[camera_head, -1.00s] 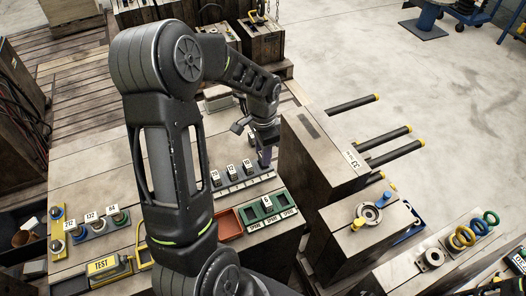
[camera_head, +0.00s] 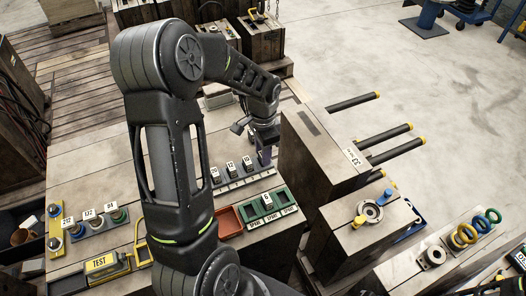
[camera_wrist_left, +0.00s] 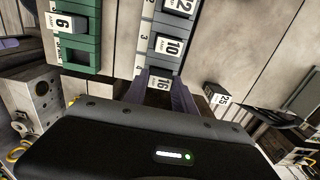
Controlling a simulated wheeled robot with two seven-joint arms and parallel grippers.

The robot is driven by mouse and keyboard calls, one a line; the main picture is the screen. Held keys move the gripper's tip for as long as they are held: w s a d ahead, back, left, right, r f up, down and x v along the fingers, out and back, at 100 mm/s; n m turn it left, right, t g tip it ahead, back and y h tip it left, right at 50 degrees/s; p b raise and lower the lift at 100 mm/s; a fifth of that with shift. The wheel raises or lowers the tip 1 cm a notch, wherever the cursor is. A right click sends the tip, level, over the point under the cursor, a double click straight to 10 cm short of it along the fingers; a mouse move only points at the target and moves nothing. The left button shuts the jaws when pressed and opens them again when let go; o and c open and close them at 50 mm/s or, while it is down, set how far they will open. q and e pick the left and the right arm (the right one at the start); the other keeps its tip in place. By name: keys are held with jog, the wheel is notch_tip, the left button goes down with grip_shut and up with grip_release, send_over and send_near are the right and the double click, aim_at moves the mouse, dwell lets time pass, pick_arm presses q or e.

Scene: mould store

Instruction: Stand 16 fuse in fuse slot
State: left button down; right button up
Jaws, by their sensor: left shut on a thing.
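My left gripper (camera_head: 264,158) is above the far right end of the pale fuse rack (camera_head: 250,183). In the left wrist view its dark fingers (camera_wrist_left: 163,92) are shut on the 16 fuse (camera_wrist_left: 159,83), a small block with a white label. The fuse is by the rack end marked 4, in line with the 10 fuse (camera_wrist_left: 170,46) and the 12 fuse (camera_wrist_left: 180,8). Its lower part is hidden, so I cannot tell whether it is seated in the slot. My right gripper is not in view.
A green spare holder (camera_head: 284,198) with the 6 fuse (camera_head: 267,201) is beside the rack, next to a red tray (camera_head: 229,220). A 25 fuse (camera_wrist_left: 216,94) stands apart in the wrist view. A tall wooden block (camera_head: 312,150) rises right of the gripper.

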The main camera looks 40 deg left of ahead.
pick_arm(q)
jog(key=c, duration=0.9)
grip_release()
jog(key=shift+c, duration=0.2)
jog(key=shift+c, duration=0.6)
jog(key=shift+c, duration=1.2)
jog(key=shift+r, duration=0.25)
jog(key=shift+r+p, duration=0.5)
jog(key=shift+p, duration=0.05)
jog(key=shift+r, duration=0.1)
jog(key=shift+r+p, duration=2.2)
jog(key=shift+r, duration=0.75)
